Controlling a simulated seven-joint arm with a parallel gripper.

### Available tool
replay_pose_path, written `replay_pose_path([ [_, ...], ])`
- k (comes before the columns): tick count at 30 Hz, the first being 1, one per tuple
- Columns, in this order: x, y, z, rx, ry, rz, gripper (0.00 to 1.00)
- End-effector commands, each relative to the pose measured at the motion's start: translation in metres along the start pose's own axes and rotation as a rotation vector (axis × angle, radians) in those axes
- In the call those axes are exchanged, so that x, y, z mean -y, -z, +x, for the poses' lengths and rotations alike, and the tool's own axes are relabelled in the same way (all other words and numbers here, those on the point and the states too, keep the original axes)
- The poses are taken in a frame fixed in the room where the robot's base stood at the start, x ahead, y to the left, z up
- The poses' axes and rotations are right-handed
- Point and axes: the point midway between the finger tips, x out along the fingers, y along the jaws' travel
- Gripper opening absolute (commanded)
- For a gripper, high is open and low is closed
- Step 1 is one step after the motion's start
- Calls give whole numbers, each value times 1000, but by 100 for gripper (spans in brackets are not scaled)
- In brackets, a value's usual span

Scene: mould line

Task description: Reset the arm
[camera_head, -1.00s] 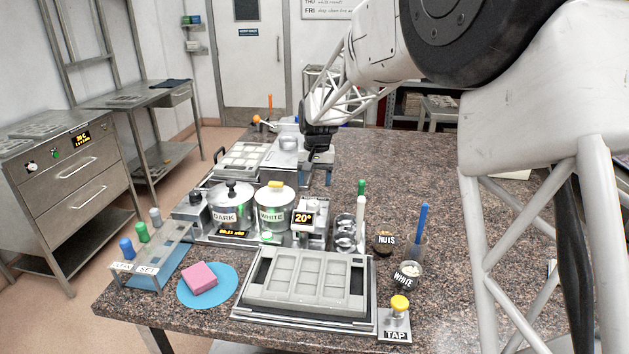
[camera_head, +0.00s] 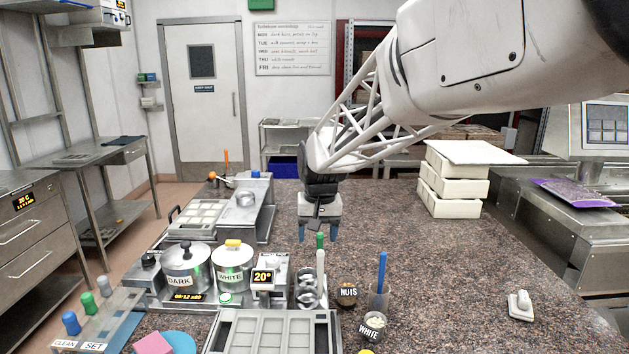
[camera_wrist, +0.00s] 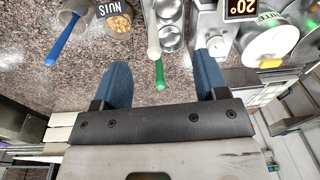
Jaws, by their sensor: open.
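My gripper (camera_head: 319,234) hangs from my arm above the stone worktop, behind the nuts pot and near the metal station. In the wrist view my gripper (camera_wrist: 160,80) also shows spread fingers.
Pots marked dark (camera_head: 186,268) and white (camera_head: 234,265), a nuts pot (camera_head: 347,294) and a blue-handled tool (camera_head: 382,270) stand in front. A mould tray (camera_head: 272,335) lies at the front. White boxes (camera_head: 455,185) are stacked behind right. The worktop's right middle is mostly clear.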

Motion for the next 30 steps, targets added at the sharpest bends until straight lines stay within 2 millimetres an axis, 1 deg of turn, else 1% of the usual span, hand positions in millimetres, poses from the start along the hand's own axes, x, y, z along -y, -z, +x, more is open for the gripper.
replay_pose_path([
  [1, -9, -12, -6, -7, -1, 5, 67],
  [7, -40, -58, -24, -30, -6, 16, 67],
  [15, -75, -124, -38, -59, -15, 31, 67],
  [24, -107, -199, -44, -94, -27, 48, 67],
  [30, -125, -250, -40, -114, -38, 60, 67],
])
